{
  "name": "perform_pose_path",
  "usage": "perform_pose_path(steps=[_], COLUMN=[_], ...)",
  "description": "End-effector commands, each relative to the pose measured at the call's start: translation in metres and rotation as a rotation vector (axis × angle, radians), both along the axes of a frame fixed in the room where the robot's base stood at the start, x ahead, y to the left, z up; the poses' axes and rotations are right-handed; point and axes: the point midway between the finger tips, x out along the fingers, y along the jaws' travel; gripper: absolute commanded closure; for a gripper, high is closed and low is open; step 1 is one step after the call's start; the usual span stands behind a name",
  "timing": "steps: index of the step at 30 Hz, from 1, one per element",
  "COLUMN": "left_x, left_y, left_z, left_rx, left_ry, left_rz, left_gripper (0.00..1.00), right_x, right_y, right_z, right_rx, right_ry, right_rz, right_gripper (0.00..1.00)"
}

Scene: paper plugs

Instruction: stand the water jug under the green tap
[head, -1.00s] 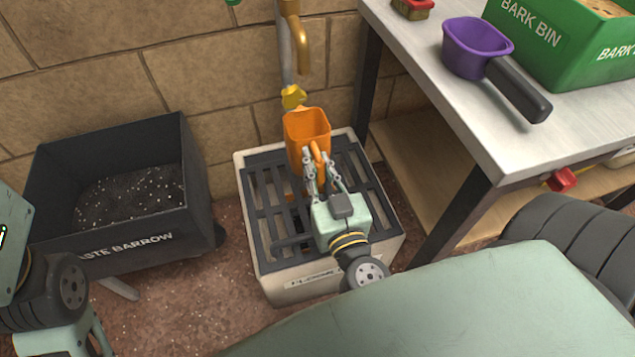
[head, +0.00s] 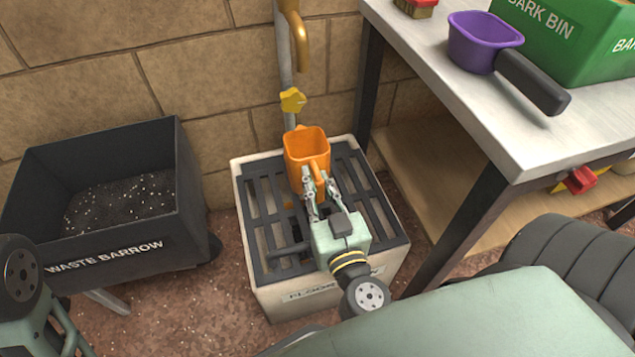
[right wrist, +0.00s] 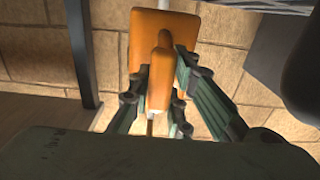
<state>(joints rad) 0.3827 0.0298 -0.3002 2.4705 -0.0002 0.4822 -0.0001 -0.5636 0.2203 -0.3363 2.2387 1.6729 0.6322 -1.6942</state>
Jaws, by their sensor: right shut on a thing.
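The orange water jug (head: 305,146) is roughly upright, its open top facing up, over the slotted floor drain. Whether its base touches the slats cannot be told. My right gripper (head: 315,190) is shut on the jug's handle, on the side towards me. The right wrist view also shows the jug (right wrist: 149,40) with its handle between the fingers (right wrist: 158,95). No green tap shows now. A brass spout (head: 302,45) and a yellow knob (head: 293,100) are on the grey pipe behind the jug. My left gripper (head: 68,328) is only partly in view at the bottom left.
The pale-rimmed floor drain (head: 240,200) has a dark slotted top. The dark waste barrow (head: 190,190) stands to its left. A metal-topped bench (head: 450,95) on the right bears a purple scoop (head: 472,45) and the green bark bin (head: 560,45). A stone wall (head: 110,75) closes the back.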

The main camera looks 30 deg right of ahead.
Motion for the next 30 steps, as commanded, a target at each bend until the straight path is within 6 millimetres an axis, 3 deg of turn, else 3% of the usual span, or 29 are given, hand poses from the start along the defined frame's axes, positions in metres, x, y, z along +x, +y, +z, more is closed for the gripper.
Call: perform_pose_path(steps=[9, 10, 16, 26, 30], left_x=[0.000, 0.000, 0.002, 0.003, 0.003], left_y=[0.000, 0.000, 0.000, 0.000, -0.001], left_z=[0.000, -0.001, -0.003, -0.003, -0.005], left_rx=[0.000, 0.000, 0.001, 0.001, 0.002], left_ry=[0.001, 0.002, 0.010, 0.012, 0.012], left_rz=[-0.001, -0.001, -0.001, 0.000, 0.000], left_gripper=[0.60, 0.60, 0.60, 0.60, 0.60], right_x=[0.000, 0.000, 0.000, 0.000, 0.000], right_y=[0.000, 0.000, 0.000, 0.000, 0.000], right_z=[-0.007, -0.008, -0.009, -0.010, 0.002], right_rx=[-0.001, -0.001, 0.000, 0.001, 0.003], right_ry=[-0.001, 0.001, 0.003, 0.006, 0.002], right_rz=[0.001, 0.001, 0.001, 0.001, 0.001], right_gripper=[1.00, 0.81, 0.64, 0.64, 0.64])
